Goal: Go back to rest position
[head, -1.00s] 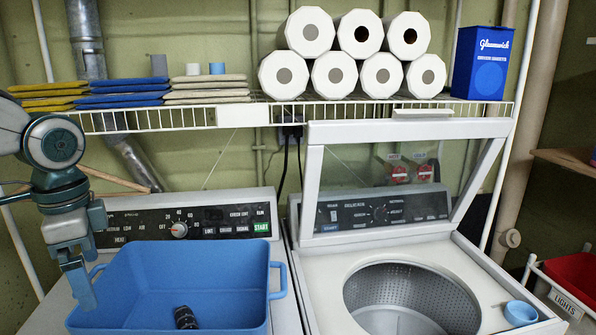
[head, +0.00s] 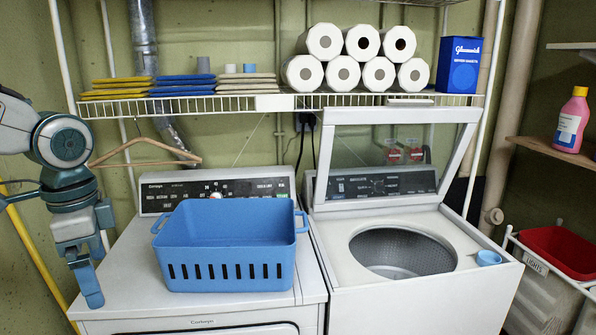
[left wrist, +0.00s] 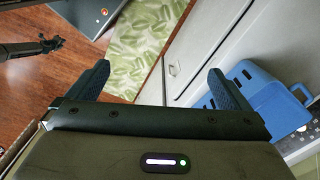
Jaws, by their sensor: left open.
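My left gripper (head: 88,282) hangs at the left of the head view, pointing down, in front of the dryer's left edge and apart from the blue basket. In the left wrist view its two fingers (left wrist: 160,88) are spread with nothing between them. The blue basket (head: 228,262) stands upright on top of the white dryer (head: 140,283); its inside bottom is hidden in the head view. The basket also shows at the right of the left wrist view (left wrist: 258,95). My right gripper is not in the head view.
The washer (head: 425,297) stands right of the dryer with its lid up and a small blue cup (head: 488,258) on its rim. A wire shelf (head: 200,105) above holds paper rolls, folded cloths and a blue box (head: 460,66). A red-lined hamper (head: 562,252) stands at the right.

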